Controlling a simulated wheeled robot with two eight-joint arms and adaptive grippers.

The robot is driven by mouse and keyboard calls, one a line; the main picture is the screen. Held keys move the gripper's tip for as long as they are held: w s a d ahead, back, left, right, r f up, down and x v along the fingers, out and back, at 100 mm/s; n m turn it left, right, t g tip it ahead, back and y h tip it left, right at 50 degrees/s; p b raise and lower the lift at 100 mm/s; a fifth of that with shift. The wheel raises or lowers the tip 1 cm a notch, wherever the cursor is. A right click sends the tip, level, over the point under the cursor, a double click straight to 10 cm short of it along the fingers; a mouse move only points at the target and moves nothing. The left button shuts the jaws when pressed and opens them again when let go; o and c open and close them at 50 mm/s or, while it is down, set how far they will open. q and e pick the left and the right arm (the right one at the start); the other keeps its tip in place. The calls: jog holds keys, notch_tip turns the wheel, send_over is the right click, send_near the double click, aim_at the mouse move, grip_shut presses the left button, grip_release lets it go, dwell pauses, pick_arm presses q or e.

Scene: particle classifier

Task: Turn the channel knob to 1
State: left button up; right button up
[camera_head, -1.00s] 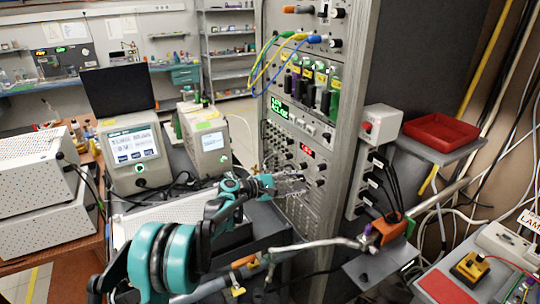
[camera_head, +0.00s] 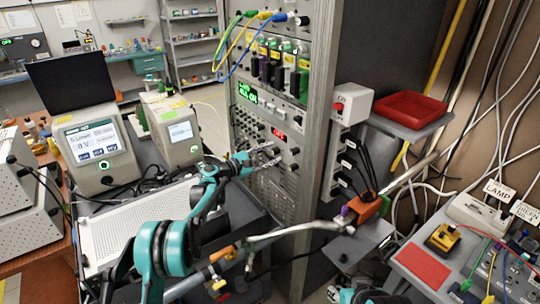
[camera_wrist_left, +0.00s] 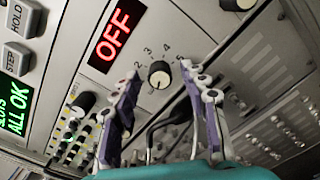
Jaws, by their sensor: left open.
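The channel knob (camera_wrist_left: 159,75) is a small round black knob on the grey rack panel, in the left wrist view. Digits 2, 3, 4 and 5 are readable around it; 1 is not readable. A pale mark shows on its lower side, but I cannot tell its exact setting. My left gripper (camera_wrist_left: 160,82) is open, with one purple-and-white finger on each side of the knob in the picture. I cannot tell contact or depth. In the head view the left gripper (camera_head: 268,157) is at the rack front, below the red display (camera_head: 279,135). The knob is not distinguishable there.
The red display reads OFF in the wrist view (camera_wrist_left: 113,33). A larger black knob (camera_wrist_left: 82,103) and several small controls are nearby. The rack's tall side post (camera_head: 320,150) stands right of the gripper. A perforated white case (camera_head: 140,220) lies near my arm.

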pick_arm(q)
grip_shut()
jog(key=shift+m, duration=0.4)
jog(key=m, duration=0.3)
jog(key=shift+m, duration=2.5)
